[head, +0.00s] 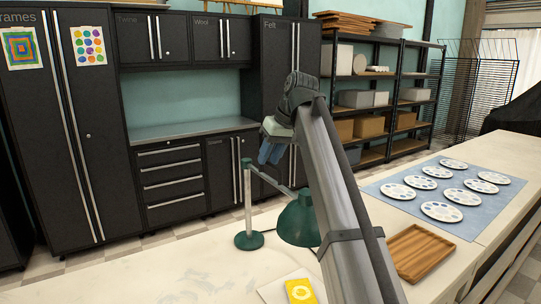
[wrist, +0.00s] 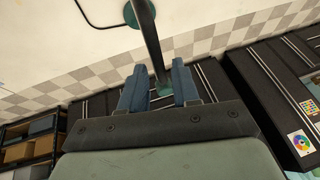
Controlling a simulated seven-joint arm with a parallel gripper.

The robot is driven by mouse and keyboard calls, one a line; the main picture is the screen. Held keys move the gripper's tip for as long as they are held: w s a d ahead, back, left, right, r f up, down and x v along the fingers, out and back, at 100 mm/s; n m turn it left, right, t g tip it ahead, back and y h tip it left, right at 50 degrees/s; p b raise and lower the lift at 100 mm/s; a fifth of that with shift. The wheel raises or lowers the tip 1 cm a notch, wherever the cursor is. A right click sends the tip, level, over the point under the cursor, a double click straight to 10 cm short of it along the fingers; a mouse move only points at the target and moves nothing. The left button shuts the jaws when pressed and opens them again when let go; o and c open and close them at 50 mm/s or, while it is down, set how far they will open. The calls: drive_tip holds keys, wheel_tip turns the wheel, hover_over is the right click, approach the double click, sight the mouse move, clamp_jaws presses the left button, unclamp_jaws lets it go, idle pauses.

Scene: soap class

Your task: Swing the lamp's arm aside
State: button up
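The lamp stands on the near table with a round green base (head: 249,240), a thin silver post (head: 248,205) and a green shade (head: 298,221). My gripper (head: 271,153) is above the lamp's arm, blue fingers pointing down. In the wrist view my gripper (wrist: 159,88) has its fingers apart, with nothing clasped.
A yellow sponge-like block (head: 300,291) lies on a white sheet in front of the lamp. A wooden tray (head: 420,252) and a blue mat (head: 395,210) with several round palettes are to the right. The table left of the lamp base is clear.

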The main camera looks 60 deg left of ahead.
clamp_jaws()
drive_tip(key=shift+w, duration=0.1)
idle(0.4)
drive_tip(key=w+a+n+g+h, duration=0.2)
drive_tip(key=w+a+n, duration=0.1)
drive_tip(key=w+n, duration=0.4)
drive_tip(key=shift+w, duration=0.5)
drive_tip(key=shift+a+n, duration=0.1)
drive_tip(key=shift+n, duration=0.2)
drive_tip(key=shift+o, duration=0.9)
unclamp_jaws()
